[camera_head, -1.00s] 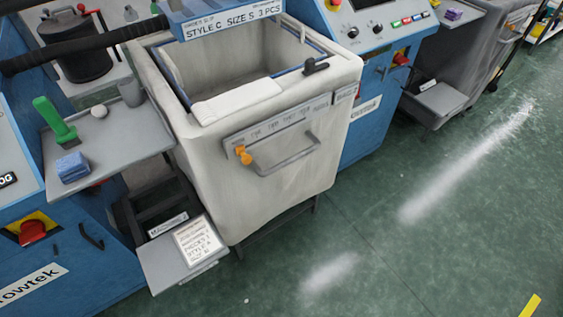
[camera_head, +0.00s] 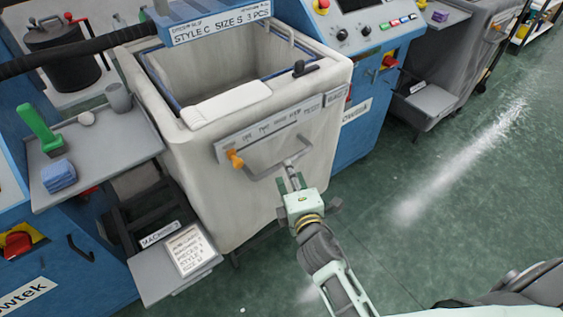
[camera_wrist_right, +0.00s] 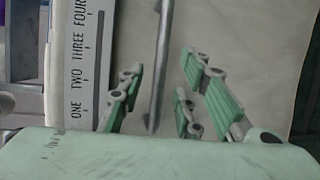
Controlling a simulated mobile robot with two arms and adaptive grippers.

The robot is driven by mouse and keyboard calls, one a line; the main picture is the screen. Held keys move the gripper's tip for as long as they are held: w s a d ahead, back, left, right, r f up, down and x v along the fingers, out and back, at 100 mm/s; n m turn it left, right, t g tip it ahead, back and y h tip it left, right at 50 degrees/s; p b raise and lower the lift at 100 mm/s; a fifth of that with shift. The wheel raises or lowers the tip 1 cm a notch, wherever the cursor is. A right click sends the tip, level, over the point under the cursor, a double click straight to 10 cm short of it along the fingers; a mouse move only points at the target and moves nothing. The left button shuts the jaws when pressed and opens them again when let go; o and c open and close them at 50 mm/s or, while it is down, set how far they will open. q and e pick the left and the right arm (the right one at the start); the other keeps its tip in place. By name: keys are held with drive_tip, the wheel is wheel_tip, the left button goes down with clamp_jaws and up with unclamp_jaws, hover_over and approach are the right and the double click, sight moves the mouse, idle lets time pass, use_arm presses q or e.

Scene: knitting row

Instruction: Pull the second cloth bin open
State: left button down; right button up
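A cream cloth bin (camera_head: 205,200) stands open-topped between blue machines. A grey bar handle (camera_head: 262,174) is on its front, below a strip with printed number words (camera_head: 275,125) and an orange knob (camera_head: 234,159). My right gripper (camera_head: 291,178) is at the right end of this handle. In the right wrist view, my right gripper (camera_wrist_right: 160,100) is open, with green-padded fingers apart on either side of the handle bar (camera_wrist_right: 161,55); I see gaps on both sides of it. The number strip (camera_wrist_right: 88,80) lies to the left there. My left gripper is not in view.
A grey shelf (camera_head: 100,155) at left holds a green-handled tool (camera_head: 40,128), a blue block (camera_head: 58,176) and a cup (camera_head: 118,97). A low step (camera_head: 160,276) with a card juts out at the bin's lower left. Another grey bin (camera_head: 470,62) stands at right. Green floor at right is clear.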

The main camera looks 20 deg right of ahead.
drive_tip(key=w, duration=0.3)
drive_tip(key=w+f, duration=0.1)
drive_tip(key=w, duration=0.1)
drive_tip(key=shift+w+d, duration=0.15)
drive_tip(key=shift+w, duration=0.25)
drive_tip(key=shift+c, duration=0.4)
clamp_jaws()
